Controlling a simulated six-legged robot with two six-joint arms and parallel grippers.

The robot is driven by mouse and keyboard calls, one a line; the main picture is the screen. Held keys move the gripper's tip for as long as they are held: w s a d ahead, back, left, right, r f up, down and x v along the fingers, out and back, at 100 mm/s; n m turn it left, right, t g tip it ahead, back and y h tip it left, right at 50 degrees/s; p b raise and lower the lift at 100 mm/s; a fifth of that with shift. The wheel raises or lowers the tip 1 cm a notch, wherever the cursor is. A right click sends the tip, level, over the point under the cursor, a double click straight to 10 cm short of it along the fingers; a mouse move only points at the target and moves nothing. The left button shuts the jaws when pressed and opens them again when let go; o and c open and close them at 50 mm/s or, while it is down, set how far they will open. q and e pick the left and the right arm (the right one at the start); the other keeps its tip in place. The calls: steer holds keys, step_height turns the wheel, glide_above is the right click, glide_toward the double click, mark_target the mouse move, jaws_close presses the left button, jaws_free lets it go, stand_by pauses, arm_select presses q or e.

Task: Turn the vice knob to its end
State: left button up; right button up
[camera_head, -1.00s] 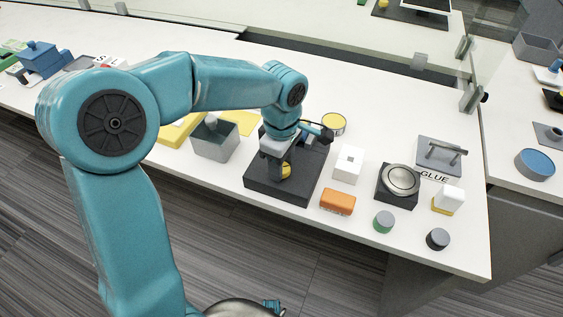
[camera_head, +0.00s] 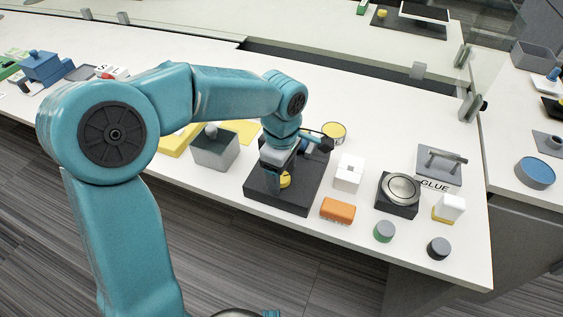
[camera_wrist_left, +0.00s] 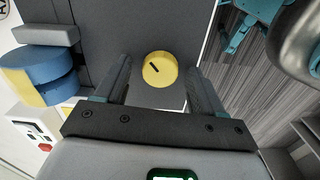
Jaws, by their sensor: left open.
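The yellow vice knob (camera_head: 286,180) sits low on the dark grey vice block (camera_head: 262,190) at the table's front edge. My right gripper is not in view.
A grey bin (camera_head: 215,150) stands left of the vice. A white block (camera_head: 348,173), an orange block (camera_head: 338,210) and a dark stand with a silver disc (camera_head: 400,190) are to its right. A yellow-topped tin (camera_head: 334,131) is behind. Bare table lies farther back.

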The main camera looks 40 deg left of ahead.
arm_select(q)
step_height(320, 180, up, 16)
steer(key=p, duration=0.3)
steer(key=shift+r+p, duration=0.15)
steer(key=shift+p, duration=0.25)
